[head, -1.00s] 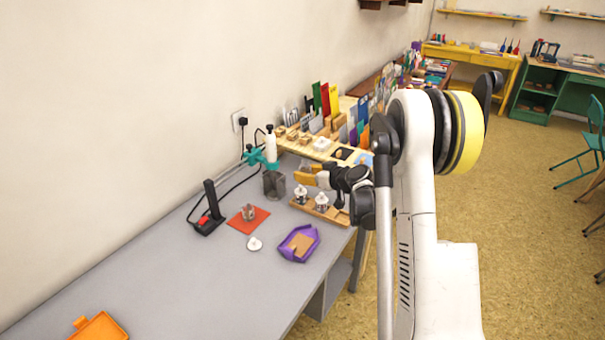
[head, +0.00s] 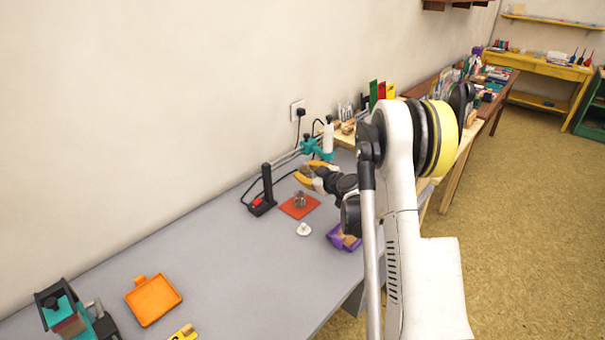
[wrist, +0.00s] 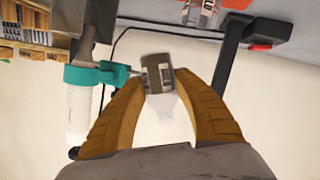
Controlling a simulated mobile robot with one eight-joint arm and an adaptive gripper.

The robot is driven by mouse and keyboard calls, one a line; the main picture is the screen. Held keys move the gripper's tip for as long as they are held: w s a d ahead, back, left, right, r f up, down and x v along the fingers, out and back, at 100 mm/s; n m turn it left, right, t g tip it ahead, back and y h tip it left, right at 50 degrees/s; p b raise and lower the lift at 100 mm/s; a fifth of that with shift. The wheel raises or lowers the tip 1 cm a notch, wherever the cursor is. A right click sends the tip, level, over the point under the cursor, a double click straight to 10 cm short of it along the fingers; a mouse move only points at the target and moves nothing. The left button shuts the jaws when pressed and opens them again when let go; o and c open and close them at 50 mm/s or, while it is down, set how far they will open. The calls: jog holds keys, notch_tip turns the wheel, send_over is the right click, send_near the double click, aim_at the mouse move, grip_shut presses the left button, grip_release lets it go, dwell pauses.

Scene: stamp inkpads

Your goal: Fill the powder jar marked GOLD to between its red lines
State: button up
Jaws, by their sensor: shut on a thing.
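My gripper (head: 308,173) is up over the back of the grey table, its orange fingers closed on a small clear jar (wrist: 162,75). The held jar has a label and grey-brown contents in one part, with a clear empty part towards my palm. Its label is too small to read. Another clear jar (head: 299,199) stands on the red mat (head: 287,208), below and apart from my gripper. It also shows at the top of the wrist view (wrist: 203,8) with a label I cannot read. I cannot tell which jar is GOLD, and no red lines are discernible.
A black post (head: 267,182) with a red patch at its base stands left of the mat. A teal clamp with a white cylinder (head: 328,138) is close behind my gripper. A white lid (head: 304,229), purple tray (head: 335,237) and orange tray (head: 153,299) lie nearer. The table's middle is clear.

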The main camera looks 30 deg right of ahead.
jog(key=shift+w+d+f+n+t+h+b, duration=0.1)
jog(key=shift+d+f+n+t+h+b, duration=0.15)
jog(key=shift+f+n+b, duration=0.25)
jog(key=shift+w+d+f+n+t+h+b, duration=0.1)
jog(key=shift+d+f+n+t+h+b, duration=0.15)
jog(key=shift+n, duration=0.45)
jog(key=shift+r, duration=0.1)
jog(key=shift+d+f+n+t+h, duration=0.2)
jog(key=shift+n+t, duration=0.1)
jog(key=shift+n, duration=0.3)
jog(key=shift+d+f+n+t+h, duration=0.2)
jog(key=shift+n+t, duration=0.1)
jog(key=shift+n, duration=0.3)
dwell(0.3)
jog(key=shift+w+d+f+n+t, duration=0.1)
jog(key=shift+f+n+t, duration=0.3)
jog(key=shift+n, duration=0.65)
jog(key=shift+d+f+n+t, duration=0.1)
jog(key=shift+f+n+t, duration=0.3)
jog(key=shift+n, duration=0.65)
dwell(3.1)
